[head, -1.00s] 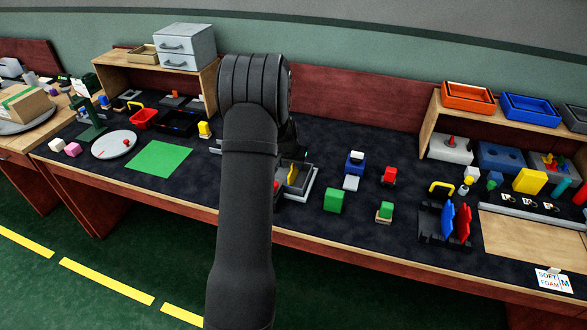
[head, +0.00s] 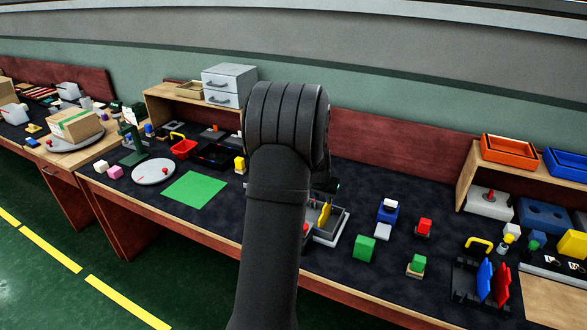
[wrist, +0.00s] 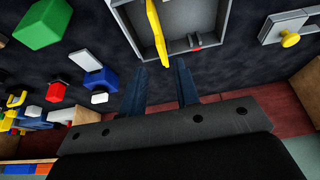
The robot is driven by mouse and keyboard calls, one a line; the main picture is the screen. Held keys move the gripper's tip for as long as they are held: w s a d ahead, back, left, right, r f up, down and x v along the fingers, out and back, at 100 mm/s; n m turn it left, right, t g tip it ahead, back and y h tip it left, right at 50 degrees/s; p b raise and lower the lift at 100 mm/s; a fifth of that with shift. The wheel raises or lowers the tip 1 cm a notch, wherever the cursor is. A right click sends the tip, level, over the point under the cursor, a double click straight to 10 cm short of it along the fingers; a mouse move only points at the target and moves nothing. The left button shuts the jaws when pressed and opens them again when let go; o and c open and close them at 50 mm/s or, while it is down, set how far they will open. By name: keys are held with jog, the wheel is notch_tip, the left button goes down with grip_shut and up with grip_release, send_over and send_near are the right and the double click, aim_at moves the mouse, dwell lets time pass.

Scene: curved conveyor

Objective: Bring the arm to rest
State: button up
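My arm reaches up through the middle of the head view, and its dark wrist housing hides most of my gripper. In the wrist view my gripper (wrist: 160,72) shows two dark fingers standing apart with nothing between their tips, so it is open and empty. Beyond the tips is a grey tray (wrist: 224,40) with a yellow piece (wrist: 157,32) in it. In the head view this tray (head: 341,225) shows just right of my arm, partly covered by it. How high the fingers are above the bench I cannot tell.
A green block (head: 364,248), a blue block (head: 387,211) and a red block (head: 424,227) stand right of the tray. A green mat (head: 194,190) and a round plate (head: 153,172) lie to the left. A grey drawer unit (head: 229,86) stands on the shelf behind.

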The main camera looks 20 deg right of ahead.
aim_at(325, 206)
jog(key=x, duration=1.2)
jog(key=shift+f, duration=0.1)
jog(key=shift+r, duration=1.35)
jog(key=shift+f, duration=0.15)
